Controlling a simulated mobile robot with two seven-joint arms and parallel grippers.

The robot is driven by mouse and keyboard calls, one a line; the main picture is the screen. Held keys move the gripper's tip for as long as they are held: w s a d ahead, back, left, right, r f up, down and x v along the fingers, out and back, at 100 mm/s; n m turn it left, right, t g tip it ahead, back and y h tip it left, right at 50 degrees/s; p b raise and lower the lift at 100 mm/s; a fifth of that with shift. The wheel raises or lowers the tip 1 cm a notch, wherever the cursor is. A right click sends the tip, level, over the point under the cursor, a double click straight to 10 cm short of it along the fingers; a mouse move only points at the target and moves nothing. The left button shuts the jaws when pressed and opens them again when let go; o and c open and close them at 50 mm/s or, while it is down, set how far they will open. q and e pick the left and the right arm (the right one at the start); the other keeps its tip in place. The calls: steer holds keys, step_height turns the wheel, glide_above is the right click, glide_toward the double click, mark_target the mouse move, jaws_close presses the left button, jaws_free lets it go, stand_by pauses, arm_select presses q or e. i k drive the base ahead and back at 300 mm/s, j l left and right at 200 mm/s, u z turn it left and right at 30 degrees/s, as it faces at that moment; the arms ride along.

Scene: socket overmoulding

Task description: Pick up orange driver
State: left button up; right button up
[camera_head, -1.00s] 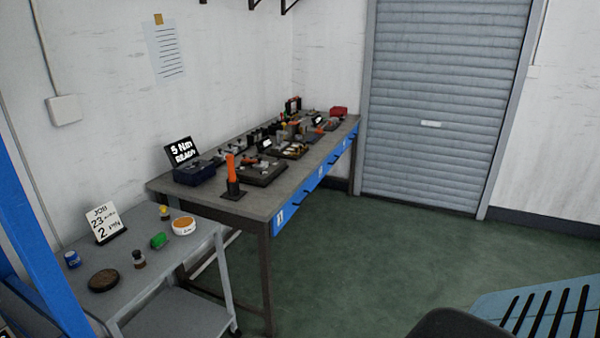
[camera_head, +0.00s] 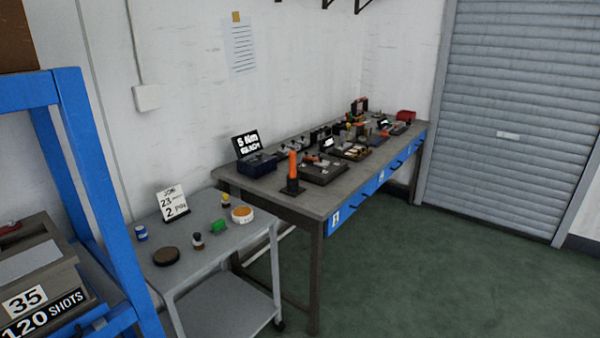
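The orange driver (camera_head: 293,165) stands upright in a small dark holder (camera_head: 293,188) at the near front edge of the long workbench (camera_head: 318,206). Its orange handle is plain to see; its lower end is hidden in the holder. Neither of my grippers shows in the head view, so nothing is seen touching the driver.
A grey cart (camera_head: 198,265) with small jars and a job card (camera_head: 173,203) stands before the bench. A blue frame (camera_head: 88,170) stands at left. The green floor (camera_head: 440,270) at right is clear.

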mark_target(291, 154)
steer(key=i+l, duration=0.55)
steer(key=i, duration=0.15)
steer(key=i+l, duration=0.55)
steer(key=i, duration=0.15)
steer(key=i+l+u, duration=0.1)
steer(key=i+l, duration=0.45)
steer(key=i, duration=0.2)
